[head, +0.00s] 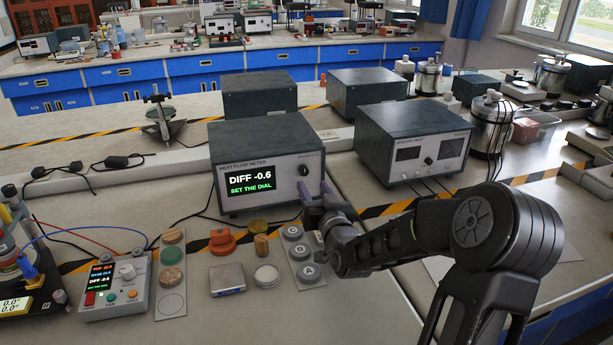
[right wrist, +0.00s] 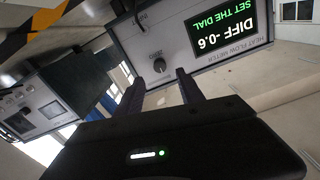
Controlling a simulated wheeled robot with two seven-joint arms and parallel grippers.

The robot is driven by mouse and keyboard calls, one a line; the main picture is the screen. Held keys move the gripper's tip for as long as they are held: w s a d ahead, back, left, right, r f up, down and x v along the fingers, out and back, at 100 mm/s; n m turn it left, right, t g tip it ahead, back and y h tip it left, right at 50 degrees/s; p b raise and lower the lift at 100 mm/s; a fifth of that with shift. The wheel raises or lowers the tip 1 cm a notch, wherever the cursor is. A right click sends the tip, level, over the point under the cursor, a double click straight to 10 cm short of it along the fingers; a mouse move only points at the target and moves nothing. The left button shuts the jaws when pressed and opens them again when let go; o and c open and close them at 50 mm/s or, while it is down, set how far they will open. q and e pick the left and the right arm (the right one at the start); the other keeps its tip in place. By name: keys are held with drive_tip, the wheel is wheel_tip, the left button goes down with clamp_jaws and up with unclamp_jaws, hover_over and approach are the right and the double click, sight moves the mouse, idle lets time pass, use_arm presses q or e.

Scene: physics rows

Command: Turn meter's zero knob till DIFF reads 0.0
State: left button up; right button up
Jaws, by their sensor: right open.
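The heat flow meter (head: 265,160) is a dark-topped box with a pale front. Its green and white display (head: 250,181) reads "DIFF -0.6" and "SET THE DIAL". The round dark zero knob (head: 303,170) is at the right of its front panel. In the right wrist view, upside down, the knob (right wrist: 159,65) shows beyond and between the fingertips. My right gripper (head: 314,190) is open and empty in front of the knob; it also shows in the right wrist view (right wrist: 160,76). It looks apart from the knob. My left gripper is not in view.
A specific heat box (head: 413,145) stands to the right of the meter. In front lie a plate with lettered discs (head: 300,250), a small scale (head: 227,279) and an orange piece (head: 222,241). A control box (head: 115,285) with cables sits at front left.

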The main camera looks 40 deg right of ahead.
sight(305, 173)
drive_tip(key=x, duration=0.6)
drive_tip(key=shift+w+d+p, duration=0.15)
drive_tip(key=shift+w+p, duration=0.05)
drive_tip(key=shift+p, duration=0.15)
clamp_jaws()
